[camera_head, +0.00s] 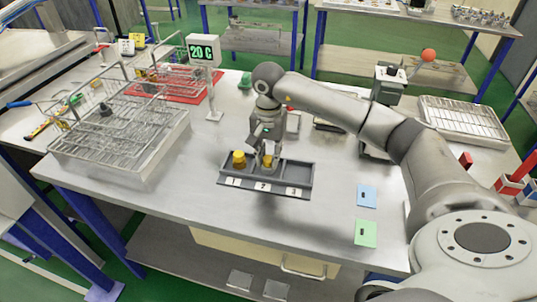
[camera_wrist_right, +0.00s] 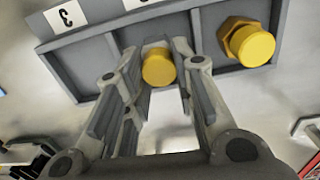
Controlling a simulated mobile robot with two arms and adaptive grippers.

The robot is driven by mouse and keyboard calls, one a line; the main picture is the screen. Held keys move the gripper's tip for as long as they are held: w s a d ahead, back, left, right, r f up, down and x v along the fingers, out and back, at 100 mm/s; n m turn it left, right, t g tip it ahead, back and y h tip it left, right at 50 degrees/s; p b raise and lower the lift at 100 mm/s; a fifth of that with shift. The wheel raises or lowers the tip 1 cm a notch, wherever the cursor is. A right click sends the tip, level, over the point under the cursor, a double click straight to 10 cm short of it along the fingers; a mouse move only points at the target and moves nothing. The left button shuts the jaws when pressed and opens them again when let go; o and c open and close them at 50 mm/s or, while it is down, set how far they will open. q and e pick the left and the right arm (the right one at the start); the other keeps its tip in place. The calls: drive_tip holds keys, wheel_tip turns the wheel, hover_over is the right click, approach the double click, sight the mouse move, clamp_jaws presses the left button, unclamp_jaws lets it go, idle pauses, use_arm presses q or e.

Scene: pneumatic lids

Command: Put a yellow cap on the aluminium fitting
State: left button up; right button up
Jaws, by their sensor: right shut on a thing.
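A dark grey tray (camera_head: 304,195) has compartments labelled 1, 2 and 3. My right gripper (camera_head: 267,157) points down into compartment 2, its fingers shut on a yellow cap (camera_head: 267,162). The wrist view shows this cap (camera_wrist_right: 158,68) between the fingertips. Whether a fitting is under it is hidden. In compartment 1 a yellow cap (camera_wrist_right: 252,46) sits on a brass-coloured hex fitting (camera_wrist_right: 230,27); it also shows in the head view (camera_head: 239,157). Compartment 3 (camera_head: 298,174) looks empty. I cannot make out an aluminium fitting. My left gripper is not in view.
A wire rack basket (camera_head: 120,150) stands on the left of the table, and a display reading 20 C (camera_head: 202,50) behind it. Blue (camera_head: 366,195) and green (camera_head: 366,233) cards lie on the right. Bare tabletop surrounds the tray's front and left.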

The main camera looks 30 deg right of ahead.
drive_tip(key=o, duration=0.7)
drive_tip(key=shift+o, duration=0.2)
drive_tip(key=o, duration=0.4)
drive_tip(key=shift+r+p, duration=2.05)
drive_tip(key=shift+r, duration=1.45)
